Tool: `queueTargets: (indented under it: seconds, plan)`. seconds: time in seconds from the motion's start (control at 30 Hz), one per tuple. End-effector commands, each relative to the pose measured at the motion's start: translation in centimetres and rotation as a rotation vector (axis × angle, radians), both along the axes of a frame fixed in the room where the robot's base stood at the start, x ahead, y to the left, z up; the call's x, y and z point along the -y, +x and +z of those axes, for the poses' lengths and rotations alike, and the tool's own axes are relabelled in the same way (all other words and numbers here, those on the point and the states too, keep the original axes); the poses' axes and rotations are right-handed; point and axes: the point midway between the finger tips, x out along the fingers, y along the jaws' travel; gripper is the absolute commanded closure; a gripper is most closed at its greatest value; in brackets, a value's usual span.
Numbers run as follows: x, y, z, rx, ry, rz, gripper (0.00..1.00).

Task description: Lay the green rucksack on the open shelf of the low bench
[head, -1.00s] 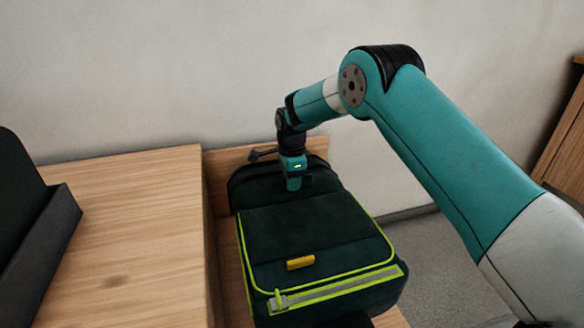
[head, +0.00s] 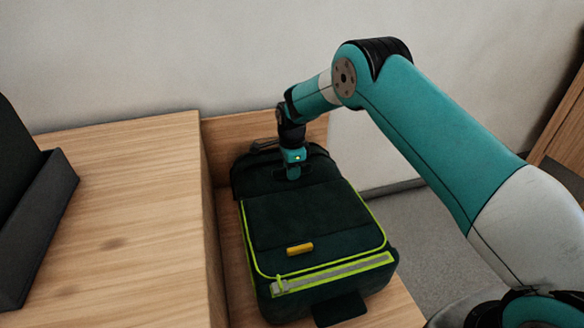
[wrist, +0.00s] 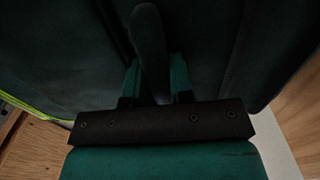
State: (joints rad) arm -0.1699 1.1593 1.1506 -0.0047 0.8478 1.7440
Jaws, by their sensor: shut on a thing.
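The green rucksack (head: 312,222) is dark green with lime piping, a grey zip strip and a small yellow tag. It lies flat on the open shelf (head: 388,310) of the low bench in the head view. My gripper (head: 293,172) is at the rucksack's far end, pointing down. In the wrist view my gripper (wrist: 155,82) has its two fingers on either side of a dark strap or handle (wrist: 149,50) of the rucksack (wrist: 70,45), shut on it. The rucksack's underside is hidden, so I cannot tell whether all of it touches the shelf.
A higher wooden top (head: 120,220) stands directly left of the shelf, with a dark tray (head: 40,230) on it. A wooden back board (head: 250,132) and a pale wall are behind. Grey floor (head: 405,220) lies to the right, with another wooden piece (head: 562,125) at the far right.

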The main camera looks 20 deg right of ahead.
Motion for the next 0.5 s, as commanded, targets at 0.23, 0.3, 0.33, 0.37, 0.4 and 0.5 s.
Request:
queueTargets:
  seconds: [0.23, 0.3, 0.33, 0.37, 0.4, 0.5]
  plan:
    - [0.00, -0.02, -0.20, -0.001, 0.000, 0.000, 0.63]
    - [0.00, -0.02, -0.20, -0.001, 0.000, 0.000, 0.53]
    - [0.00, -0.02, -0.19, -0.001, 0.000, 0.000, 0.53]
    - [0.00, -0.02, -0.19, -0.001, 0.000, 0.000, 0.53]
    - [0.00, -0.02, -0.19, -0.001, 0.000, 0.000, 0.53]
    - [0.00, -0.02, -0.18, -0.001, 0.000, 0.000, 0.53]
